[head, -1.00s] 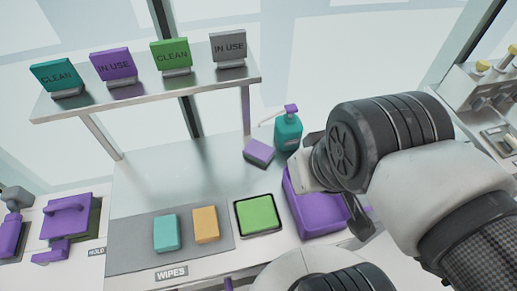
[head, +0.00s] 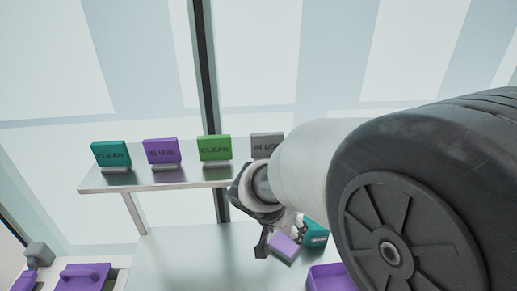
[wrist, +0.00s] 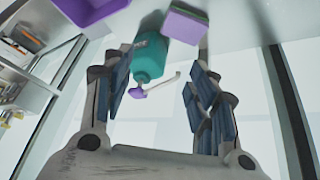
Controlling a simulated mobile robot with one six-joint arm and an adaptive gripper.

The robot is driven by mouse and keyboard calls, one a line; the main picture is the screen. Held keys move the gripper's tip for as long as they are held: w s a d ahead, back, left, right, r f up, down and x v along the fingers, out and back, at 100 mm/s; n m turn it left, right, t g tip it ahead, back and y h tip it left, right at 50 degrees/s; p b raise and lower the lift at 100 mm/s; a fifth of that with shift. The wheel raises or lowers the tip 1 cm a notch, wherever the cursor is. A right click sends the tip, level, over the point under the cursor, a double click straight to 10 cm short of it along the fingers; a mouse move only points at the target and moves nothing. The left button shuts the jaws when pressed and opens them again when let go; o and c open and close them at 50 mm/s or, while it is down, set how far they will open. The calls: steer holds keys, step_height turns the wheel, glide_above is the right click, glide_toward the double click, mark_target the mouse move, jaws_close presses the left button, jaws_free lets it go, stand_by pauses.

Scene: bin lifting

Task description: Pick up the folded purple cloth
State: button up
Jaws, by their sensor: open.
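The folded purple cloth (head: 284,247) lies on the metal bench beside the teal bottle (head: 315,234), partly behind my gripper in the head view. In the wrist view the cloth (wrist: 186,25) is at the top, right of centre, beyond the fingertips. The teal bottle with its purple pump (wrist: 150,57) shows between the fingers there. My gripper (head: 279,230) is open and empty; its two blue-padded fingers (wrist: 158,82) are apart. It is close to the cloth in the head view, but I cannot tell the gap or any touch.
A purple bin (head: 328,278) is right of the cloth, partly cut off. A raised shelf (head: 150,182) carries teal, purple, green and grey signs, close to my gripper in the head view. Bare bench (head: 185,262) lies left of the cloth.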

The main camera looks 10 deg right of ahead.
mark_target(284, 244)
steer(key=o, duration=0.4)
steer(key=shift+m, duration=0.6)
steer(key=w+a+f, duration=0.1)
steer(key=f, duration=0.1)
steer(key=w+a+f, duration=0.2)
steer(key=a+f, duration=0.1)
steer(key=shift+w+f, duration=0.15)
steer(key=shift+f, duration=0.15)
steer(key=shift+o, duration=0.7)
steer(key=shift+w+f, duration=0.1)
steer(key=shift+f, duration=0.25)
steer(key=o, duration=0.5)
steer(key=b+x, duration=0.2)
steer(key=x, duration=0.9)
steer(key=shift+w+d+r, duration=0.1)
steer(key=shift+w, duration=0.05)
steer(key=shift+d+b+x, duration=0.1)
steer(key=shift+b+x, duration=0.1)
steer(key=shift+x, duration=1.3)
steer(key=shift+d+b+x, duration=0.15)
steer(key=shift+x, duration=1.35)
